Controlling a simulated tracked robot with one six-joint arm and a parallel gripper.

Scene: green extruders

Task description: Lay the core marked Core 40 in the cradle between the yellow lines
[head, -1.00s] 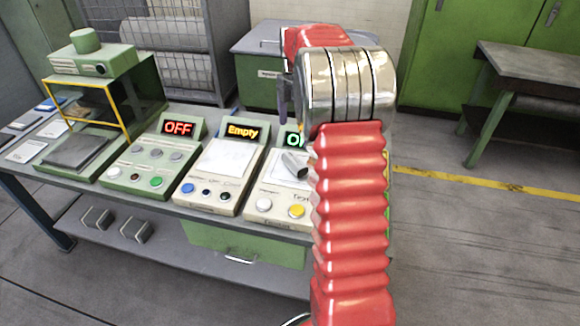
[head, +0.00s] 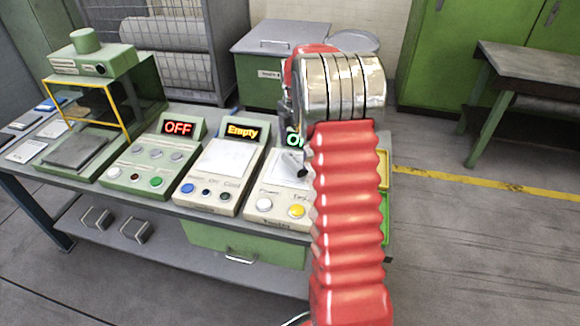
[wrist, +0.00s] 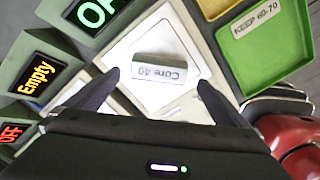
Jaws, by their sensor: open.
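The core marked Core 40 (wrist: 165,69), a pale grey cylinder, lies on the white pad of a cream device (head: 250,200) in the wrist view. Its label faces up. My gripper (wrist: 157,84) is open and empty, its dark fingers spread on the near side of the core, one toward each end. I cannot make out a cradle between yellow lines in either view.
A display reading Empty (head: 243,131) and one reading OFF (head: 178,128) stand on devices to the left. A yellow-framed machine (head: 88,105) is at the far left of the bench. A green tray marked KEEP 60-70 (wrist: 262,42) lies right of the core.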

